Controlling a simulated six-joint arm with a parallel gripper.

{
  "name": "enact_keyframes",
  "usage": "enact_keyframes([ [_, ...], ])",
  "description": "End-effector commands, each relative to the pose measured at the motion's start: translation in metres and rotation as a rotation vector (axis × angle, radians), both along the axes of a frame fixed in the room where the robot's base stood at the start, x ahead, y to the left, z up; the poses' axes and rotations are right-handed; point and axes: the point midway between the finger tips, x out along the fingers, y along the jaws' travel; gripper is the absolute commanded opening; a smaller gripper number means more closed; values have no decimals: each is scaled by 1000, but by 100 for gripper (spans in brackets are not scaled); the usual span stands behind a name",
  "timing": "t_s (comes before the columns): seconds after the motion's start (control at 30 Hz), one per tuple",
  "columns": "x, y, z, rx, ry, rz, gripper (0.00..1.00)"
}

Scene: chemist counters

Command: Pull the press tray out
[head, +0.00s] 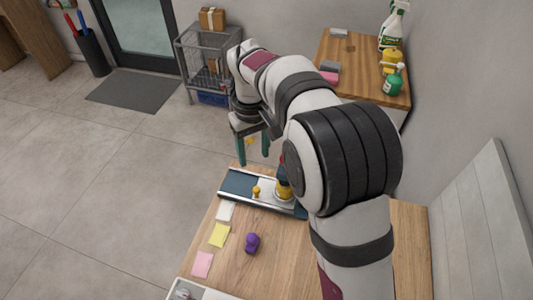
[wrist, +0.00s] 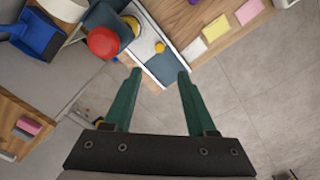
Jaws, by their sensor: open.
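The press tray (head: 265,187) is a pale plate with a small yellow knob (head: 256,191), lying on a dark blue base with silver rails (head: 238,184). The press, with a yellow body (head: 284,189) and a red top (wrist: 103,42), stands beside the knob, partly hidden by my arm in the head view. In the wrist view the tray (wrist: 145,42) and knob (wrist: 159,47) lie just beyond my fingertips. My gripper (head: 253,159) is open and empty, its teal fingers (wrist: 159,74) pointing down near the base's far left end, apart from the knob.
White, yellow (head: 219,235) and pink notes lie on the wooden counter (head: 205,283) beside a purple object (head: 252,243). A white container (head: 195,292) is at the near edge. A second counter (head: 350,75) holds spray bottles (head: 394,80).

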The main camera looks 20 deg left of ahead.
Motion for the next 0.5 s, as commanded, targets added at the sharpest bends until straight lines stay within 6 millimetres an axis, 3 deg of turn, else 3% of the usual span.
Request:
enact_keyframes([
  [0.3, -1, -2, -93, -1, 4, -5, 57],
  [0.5, -1, -2, -128, -1, 2, -5, 57],
])
